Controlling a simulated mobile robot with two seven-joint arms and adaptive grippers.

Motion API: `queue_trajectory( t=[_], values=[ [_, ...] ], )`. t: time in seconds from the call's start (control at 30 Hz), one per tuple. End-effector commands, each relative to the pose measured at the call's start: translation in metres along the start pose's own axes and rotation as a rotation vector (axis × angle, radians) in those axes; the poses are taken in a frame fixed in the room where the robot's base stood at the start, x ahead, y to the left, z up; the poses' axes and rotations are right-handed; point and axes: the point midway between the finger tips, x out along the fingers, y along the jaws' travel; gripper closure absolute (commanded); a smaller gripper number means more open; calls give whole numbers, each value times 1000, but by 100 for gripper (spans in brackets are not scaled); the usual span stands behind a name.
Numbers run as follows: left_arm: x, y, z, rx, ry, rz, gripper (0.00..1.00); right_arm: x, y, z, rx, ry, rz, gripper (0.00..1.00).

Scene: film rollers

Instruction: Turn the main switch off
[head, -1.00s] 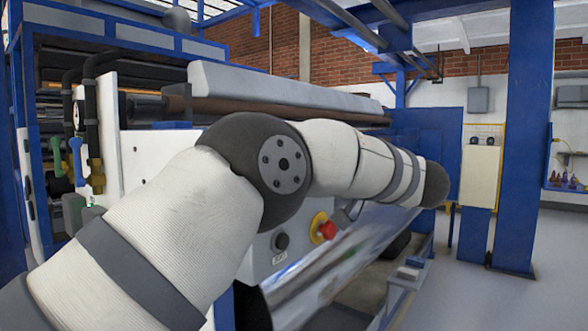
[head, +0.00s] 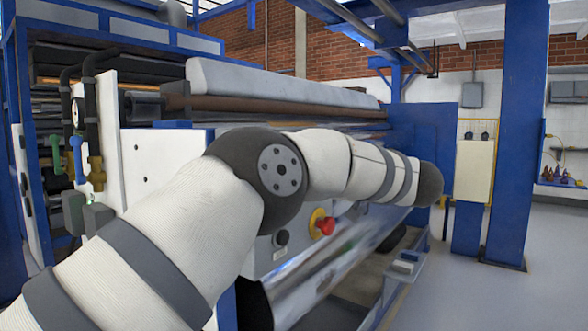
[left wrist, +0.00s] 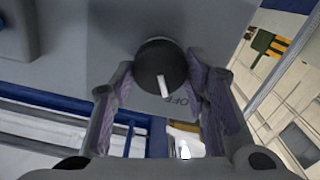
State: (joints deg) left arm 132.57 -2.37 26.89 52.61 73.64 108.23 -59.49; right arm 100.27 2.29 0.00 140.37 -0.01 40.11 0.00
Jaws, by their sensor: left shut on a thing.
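In the left wrist view a round black switch knob (left wrist: 160,63) with a white pointer mark sits on a grey panel. The letters OFF are printed beside it, and the pointer is turned down toward the OFF side. My left gripper (left wrist: 162,82) has a finger on each side of the knob and is shut on it. In the head view my left arm reaches across the machine, and its gripper and this knob are hidden. My right gripper is in neither view.
In the head view a red button (head: 323,225) on a yellow base and another black knob (head: 280,238) sit on the machine's front panel below my arm. A blue post (head: 510,140) stands at the right. The grey floor (head: 545,235) there is clear.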

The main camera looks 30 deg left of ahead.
Motion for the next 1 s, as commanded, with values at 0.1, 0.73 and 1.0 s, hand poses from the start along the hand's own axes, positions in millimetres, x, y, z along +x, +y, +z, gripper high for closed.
queue_trajectory(
  t=[0.1,0.73,1.0],
  values=[
    [0,0,-2,-55,1,0,86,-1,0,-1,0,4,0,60],
    [0,0,-2,-128,2,0,86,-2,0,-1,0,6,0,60],
    [0,0,-1,-126,2,0,38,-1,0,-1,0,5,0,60]
  ],
)
